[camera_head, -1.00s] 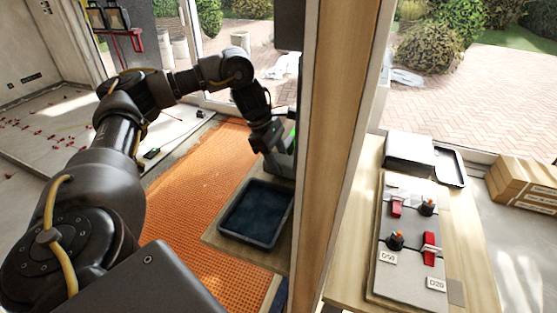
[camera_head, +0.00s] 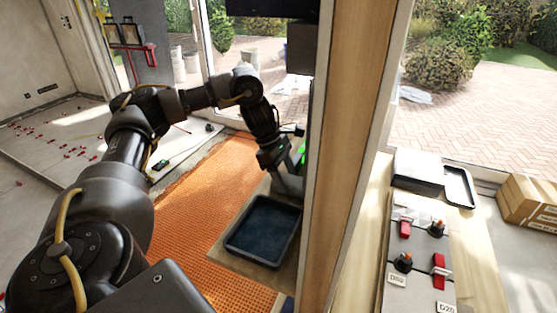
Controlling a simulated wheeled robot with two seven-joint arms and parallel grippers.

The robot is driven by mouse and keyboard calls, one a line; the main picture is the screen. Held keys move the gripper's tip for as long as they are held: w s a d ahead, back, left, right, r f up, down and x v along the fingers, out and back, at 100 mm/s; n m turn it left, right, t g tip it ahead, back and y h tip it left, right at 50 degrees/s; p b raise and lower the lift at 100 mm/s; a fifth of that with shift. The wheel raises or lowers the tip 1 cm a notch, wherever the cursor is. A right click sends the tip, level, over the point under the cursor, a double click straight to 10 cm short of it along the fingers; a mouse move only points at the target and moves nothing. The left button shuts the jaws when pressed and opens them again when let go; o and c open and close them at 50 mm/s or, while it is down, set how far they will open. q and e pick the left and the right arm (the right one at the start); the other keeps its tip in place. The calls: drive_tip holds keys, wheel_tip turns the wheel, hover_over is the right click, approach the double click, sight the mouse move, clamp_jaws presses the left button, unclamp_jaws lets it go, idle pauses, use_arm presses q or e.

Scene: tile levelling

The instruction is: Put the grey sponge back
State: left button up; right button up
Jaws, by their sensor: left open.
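My left gripper (camera_head: 290,172) reaches in from the left and points down behind the wooden post, just beyond a black tray. Its fingertips are partly hidden by the post. I cannot make out a grey sponge for certain in this view. The black tray (camera_head: 236,243) has a dark blue inside and sits on a wooden board left of the post; no sponge shows in it. My right gripper is not in view.
The wooden post (camera_head: 345,130) stands close right of my left gripper. Orange matting (camera_head: 190,220) covers the floor. A bench right of the post holds a sample panel (camera_head: 420,262) with red wedges and another tray (camera_head: 459,188). Cardboard boxes (camera_head: 530,203) stand far right.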

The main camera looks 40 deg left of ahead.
use_arm(q)
drive_tip(key=p+v, duration=0.3)
drive_tip(key=v, duration=0.8)
